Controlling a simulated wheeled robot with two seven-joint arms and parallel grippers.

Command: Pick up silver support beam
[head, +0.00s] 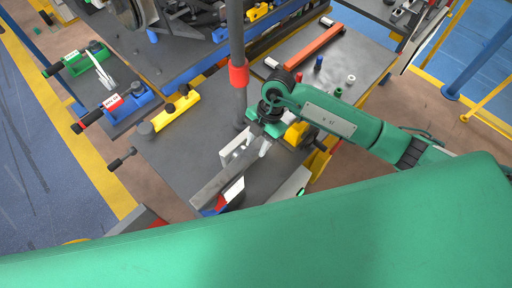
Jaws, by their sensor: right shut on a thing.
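The silver support beam (213,187) is a long grey metal bar. It runs slantwise from just below my right gripper down to the lower left, above the dark grey table (195,150). My right gripper (262,143) comes in from the right on the green arm and is shut on the beam's upper right end. The fingertips are small and partly hidden by the wrist and light-coloured parts beside them. I cannot tell whether the beam's lower end touches the table. My left gripper is not in view.
A grey post with a red collar (239,75) rises just left of my right wrist. A yellow fixture (176,111), a blue one (131,104) and a green one (78,62) stand at the left. An orange bar (314,46) lies at the upper right. The table's left middle is clear.

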